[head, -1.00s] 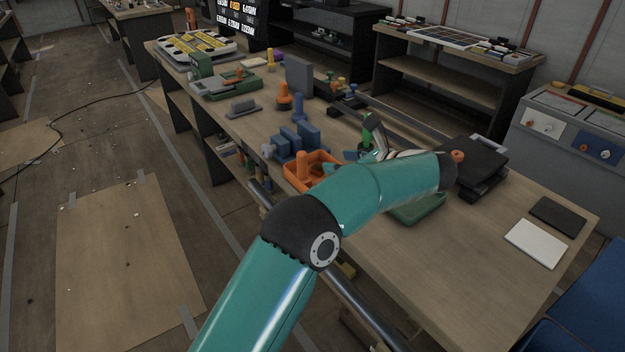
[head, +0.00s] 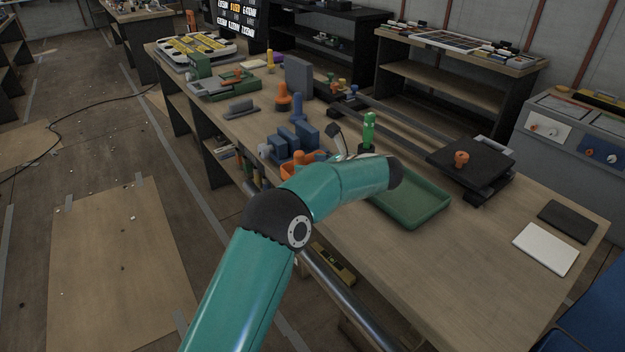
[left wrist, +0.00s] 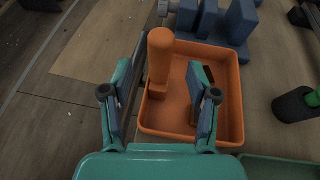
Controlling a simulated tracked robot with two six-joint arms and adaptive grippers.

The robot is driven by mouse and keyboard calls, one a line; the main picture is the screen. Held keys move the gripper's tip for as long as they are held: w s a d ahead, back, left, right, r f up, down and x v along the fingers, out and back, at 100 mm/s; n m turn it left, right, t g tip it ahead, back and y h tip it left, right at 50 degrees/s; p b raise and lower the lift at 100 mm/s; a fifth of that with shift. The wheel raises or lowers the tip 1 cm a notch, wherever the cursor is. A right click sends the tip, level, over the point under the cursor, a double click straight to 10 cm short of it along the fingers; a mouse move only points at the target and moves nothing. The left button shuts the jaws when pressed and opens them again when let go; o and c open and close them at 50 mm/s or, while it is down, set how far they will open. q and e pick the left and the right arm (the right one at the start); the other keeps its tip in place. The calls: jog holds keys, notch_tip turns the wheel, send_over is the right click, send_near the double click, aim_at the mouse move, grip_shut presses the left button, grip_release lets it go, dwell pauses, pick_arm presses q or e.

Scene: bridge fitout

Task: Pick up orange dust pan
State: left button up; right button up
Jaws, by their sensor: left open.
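The orange dust pan (left wrist: 219,58) lies on the workbench in the left wrist view, a shallow square tray with a thick rounded upright handle (left wrist: 160,58) at its left side. In the head view only part of the pan (head: 287,170) shows; my left arm hides the rest. My left gripper (left wrist: 163,82) is open. In the left wrist view its fingers appear on either side of the handle, the right finger over the tray's inside. I see no grip on the handle, and the exact height gap is unclear. My right gripper is in neither view.
Blue blocks (head: 308,135) stand just behind the pan. A green tray (head: 437,212) and a dark holder with a green top (head: 369,130) are to its right.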

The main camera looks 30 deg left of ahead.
pick_arm(q)
jog(key=shift+f+x, duration=0.2)
jog(key=shift+x, duration=1.2)
jog(key=shift+f+x, duration=0.15)
jog(key=shift+x, duration=1.2)
jog(key=shift+s+d, duration=0.1)
jog(key=shift+d, duration=0.1)
grip_shut()
